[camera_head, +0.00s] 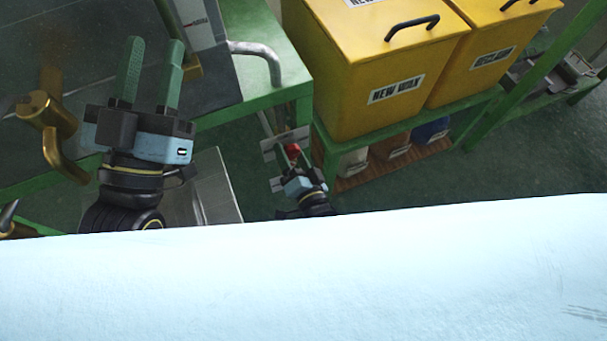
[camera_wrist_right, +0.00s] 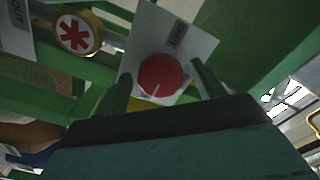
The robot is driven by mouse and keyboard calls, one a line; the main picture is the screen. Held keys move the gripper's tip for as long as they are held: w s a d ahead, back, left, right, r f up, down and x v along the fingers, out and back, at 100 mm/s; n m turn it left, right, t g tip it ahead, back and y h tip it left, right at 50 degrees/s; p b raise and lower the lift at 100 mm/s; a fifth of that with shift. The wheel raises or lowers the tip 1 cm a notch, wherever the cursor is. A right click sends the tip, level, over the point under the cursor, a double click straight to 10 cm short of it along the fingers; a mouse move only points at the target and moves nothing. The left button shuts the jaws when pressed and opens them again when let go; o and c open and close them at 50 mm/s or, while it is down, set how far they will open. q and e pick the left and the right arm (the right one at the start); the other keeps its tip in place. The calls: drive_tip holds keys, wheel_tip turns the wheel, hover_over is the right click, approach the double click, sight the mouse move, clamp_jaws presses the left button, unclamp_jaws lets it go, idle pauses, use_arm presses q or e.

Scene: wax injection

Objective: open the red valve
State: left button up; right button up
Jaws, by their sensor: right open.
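The red valve (camera_wrist_right: 160,76) is a round red knob in front of a white labelled plate (camera_wrist_right: 190,40) in the right wrist view. My right gripper (camera_wrist_right: 161,68) is open, with one green finger on each side of the knob in that view; I cannot tell whether they touch it. In the head view the red valve (camera_head: 292,151) shows small by the fingers of my right gripper (camera_head: 289,156), low beside the green table. My left gripper (camera_head: 156,44) is open and empty at the upper left of the head view, over the grey tabletop.
A disc with a red star mark (camera_wrist_right: 77,33) is left of the knob. Green frame bars surround the plate. Yellow bins (camera_head: 360,75) stand on a green rack to the right. A brass fitting (camera_head: 48,120) and a grey bent handle (camera_head: 260,55) are near my left gripper.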

use_arm(q)
wheel_tip(320, 180, down, 14)
drive_tip(key=a+g+y+p, duration=0.2)
drive_tip(key=g+y+p, duration=0.1)
drive_tip(key=g, duration=0.7)
drive_tip(key=shift+s+a+y+p, duration=0.2)
drive_tip(key=shift+a+y+p, duration=0.1)
drive_tip(key=shift+a+p, duration=0.1)
use_arm(e)
drive_tip(key=v, duration=1.2)
drive_tip(key=shift+s, duration=0.4)
use_arm(q)
drive_tip(key=shift+f, duration=0.1)
use_arm(e)
drive_tip(key=shift+d, duration=0.1)
